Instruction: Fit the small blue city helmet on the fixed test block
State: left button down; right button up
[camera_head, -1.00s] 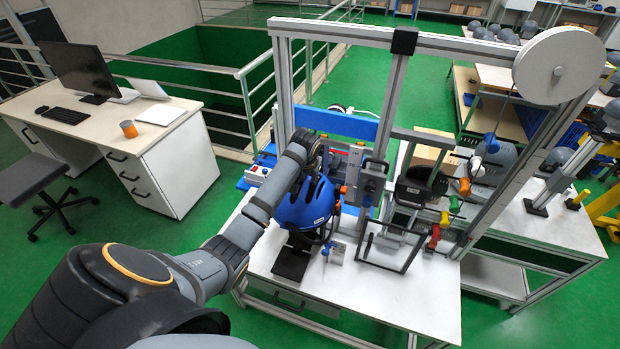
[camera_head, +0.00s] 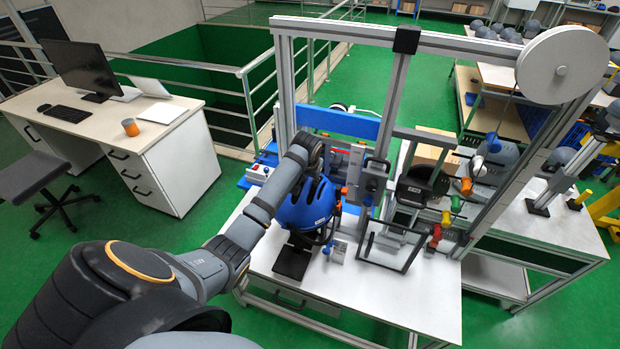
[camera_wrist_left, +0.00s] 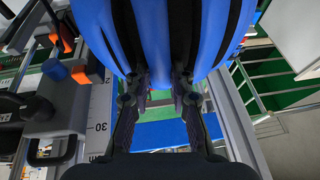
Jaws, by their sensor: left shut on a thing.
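The blue helmet (camera_head: 305,207) is at the left front of the drop tower, above a black base plate (camera_head: 291,262) on the white table. The fixed test block is not seen apart from the helmet, which hides what is under it. My left gripper (camera_wrist_left: 158,92) is shut on the helmet's edge, and the blue shell with dark slots fills the top of the left wrist view. In the head view my left arm (camera_head: 262,205) reaches over the helmet and partly covers it. Whether the helmet sits fully down I cannot tell. My right gripper is not in view.
The tower's metal frame (camera_head: 390,100) and scale post (camera_head: 371,190) stand close to the helmet's right. A clear framed panel (camera_head: 392,246) stands on the table (camera_head: 350,300) further right. The table's front is clear. A desk (camera_head: 175,135) is at left.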

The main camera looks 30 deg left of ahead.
pick_arm(q)
jog(key=c, duration=1.1)
grip_release()
jog(key=c, duration=0.4)
jog(key=shift+o, duration=0.2)
jog(key=shift+r, duration=0.15)
jog(key=shift+r, duration=1)
jog(key=shift+r, duration=0.1)
jog(key=shift+r, duration=2.4)
